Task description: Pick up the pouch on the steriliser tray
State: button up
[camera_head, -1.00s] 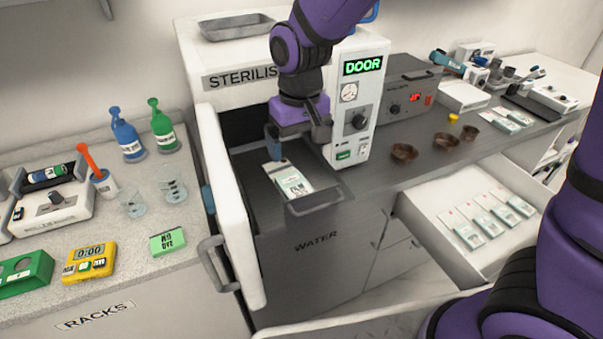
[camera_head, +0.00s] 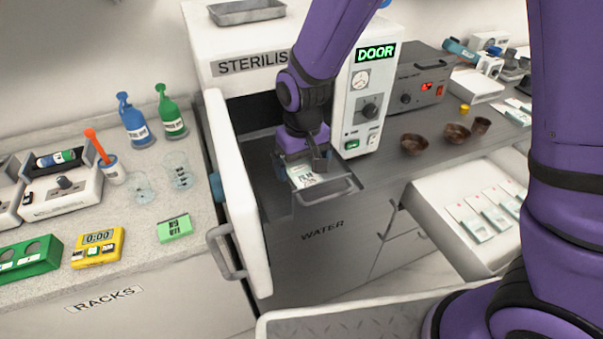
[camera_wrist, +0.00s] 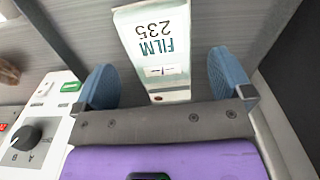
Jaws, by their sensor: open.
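The pouch (camera_head: 303,176) is a pale packet with a green edge, lying on the steriliser tray (camera_head: 338,193), which sticks out of the open steriliser. In the wrist view the pouch (camera_wrist: 156,45) reads "FILM 235" and lies between and beyond the two blue fingers. My gripper (camera_head: 302,170) is open and reaches down over the tray at the pouch. In the wrist view my gripper (camera_wrist: 163,82) has a finger on each side of the pouch's near end, with gaps. Whether the fingertips are level with the pouch I cannot tell. My gripper hides part of the pouch in the head view.
The open steriliser door (camera_head: 235,190) stands left of the tray. The steriliser's control panel (camera_head: 362,100) is close on the right. Brown bowls (camera_head: 415,144) stand on the counter, and an open drawer (camera_head: 450,225) with several packets is below them.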

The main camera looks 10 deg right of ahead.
jog(key=shift+f, duration=1.15)
jog(key=c, duration=1)
jog(key=shift+r, duration=0.15)
